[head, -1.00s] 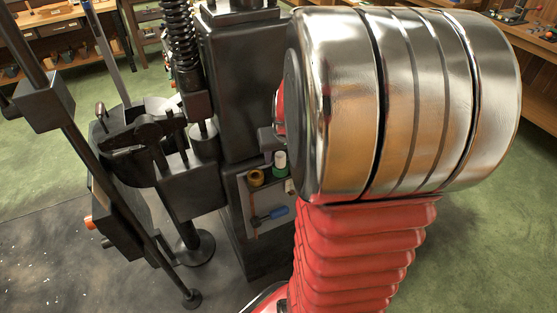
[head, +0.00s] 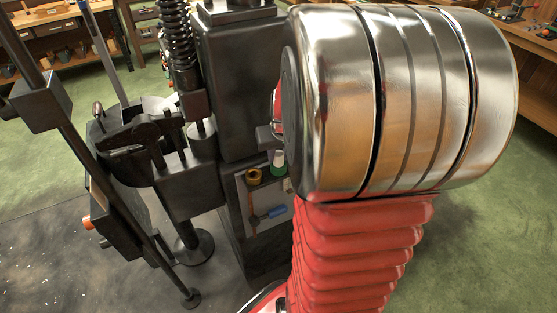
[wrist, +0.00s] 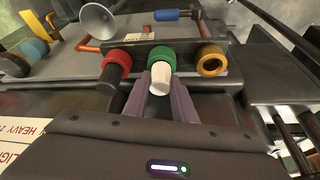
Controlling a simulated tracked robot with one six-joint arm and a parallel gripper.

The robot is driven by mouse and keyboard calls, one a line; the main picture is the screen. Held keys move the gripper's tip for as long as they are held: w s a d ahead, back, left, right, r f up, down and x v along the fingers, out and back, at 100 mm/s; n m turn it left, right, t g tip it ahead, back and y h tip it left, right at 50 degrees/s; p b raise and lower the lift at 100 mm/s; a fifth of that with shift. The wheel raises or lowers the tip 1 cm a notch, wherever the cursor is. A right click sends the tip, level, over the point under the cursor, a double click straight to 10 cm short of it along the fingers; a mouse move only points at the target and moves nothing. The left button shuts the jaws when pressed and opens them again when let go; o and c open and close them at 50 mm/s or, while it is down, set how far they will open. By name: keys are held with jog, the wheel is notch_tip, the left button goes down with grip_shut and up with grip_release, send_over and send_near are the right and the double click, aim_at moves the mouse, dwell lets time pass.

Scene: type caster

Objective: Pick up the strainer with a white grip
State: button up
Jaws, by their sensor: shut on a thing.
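The strainer with a white grip is in the middle of the wrist view, a green ring (wrist: 161,54) with a white grip (wrist: 160,78) pointing toward me. My gripper (wrist: 165,92) has its two purple-grey fingers either side of the white grip and is shut on it. The green ring lies just beyond the fingertips, close to the dark panel edge; I cannot tell whether it touches.
A red-ringed piece with a black grip (wrist: 113,66) sits close on the left, a yellow-brown ring (wrist: 211,60) close on the right. Behind are a metal funnel (wrist: 97,20) and a blue-handled tool (wrist: 166,15). Dark machinery (head: 235,90) stands left of my arm in the head view.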

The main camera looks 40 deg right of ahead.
aim_at(279, 153)
jog(key=shift+r, duration=0.1)
notch_tip(279, 153, up, 10)
jog(key=shift+f, duration=0.1)
dwell(0.5)
